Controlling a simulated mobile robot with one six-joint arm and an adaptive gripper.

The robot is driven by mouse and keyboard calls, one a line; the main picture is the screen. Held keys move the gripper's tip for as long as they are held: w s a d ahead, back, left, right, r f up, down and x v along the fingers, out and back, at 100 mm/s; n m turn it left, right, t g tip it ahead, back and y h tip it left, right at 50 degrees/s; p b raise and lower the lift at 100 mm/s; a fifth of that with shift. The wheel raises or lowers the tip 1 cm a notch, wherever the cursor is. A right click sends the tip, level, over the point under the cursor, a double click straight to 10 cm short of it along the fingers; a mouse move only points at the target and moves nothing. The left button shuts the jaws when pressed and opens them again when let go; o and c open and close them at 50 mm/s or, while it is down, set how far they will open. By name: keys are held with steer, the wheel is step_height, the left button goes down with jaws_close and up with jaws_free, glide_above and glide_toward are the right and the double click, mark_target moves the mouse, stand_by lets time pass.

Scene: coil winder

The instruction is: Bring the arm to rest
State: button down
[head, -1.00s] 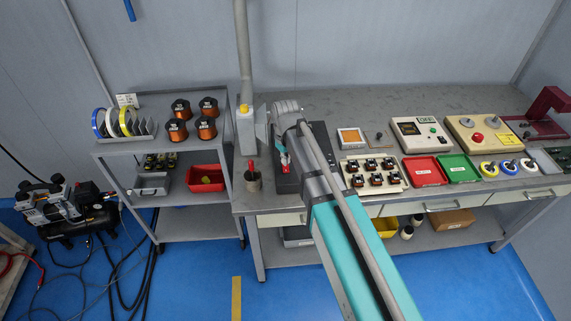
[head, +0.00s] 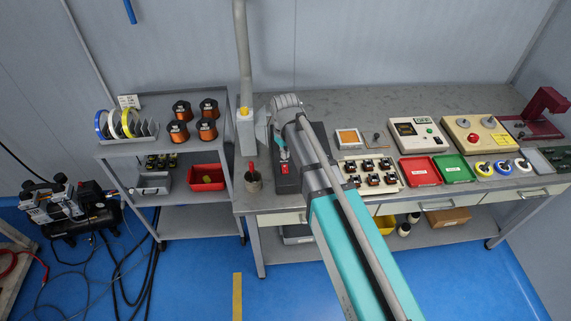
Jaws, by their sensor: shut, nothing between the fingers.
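My arm reaches from the bottom of the head view up over the left part of the workbench (head: 350,102). Its teal and grey links run up to a grey rounded joint in front of the back wall. My gripper does not show; the end of the arm beyond this joint is hidden. Under the arm, a dark machine (head: 287,182) with a red switch sits on the bench, partly covered by the arm links.
A grey shelf cart (head: 140,147) with several copper wire spools stands left of the bench. A duct pipe (head: 242,55) rises beside the arm. Red (head: 420,170) and green (head: 453,168) trays lie on the bench. An air compressor (head: 70,210) and hoses occupy the left floor.

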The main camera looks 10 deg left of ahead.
steer(key=s+d+m, duration=0.4)
steer(key=s+d, duration=0.1)
steer(key=d, duration=0.8)
steer(key=s+d+m, duration=0.4)
steer(key=s+d, duration=0.2)
steer(key=d, duration=0.8)
steer(key=shift+s+m, duration=0.2)
steer(key=shift+m, duration=0.1)
stand_by(0.8)
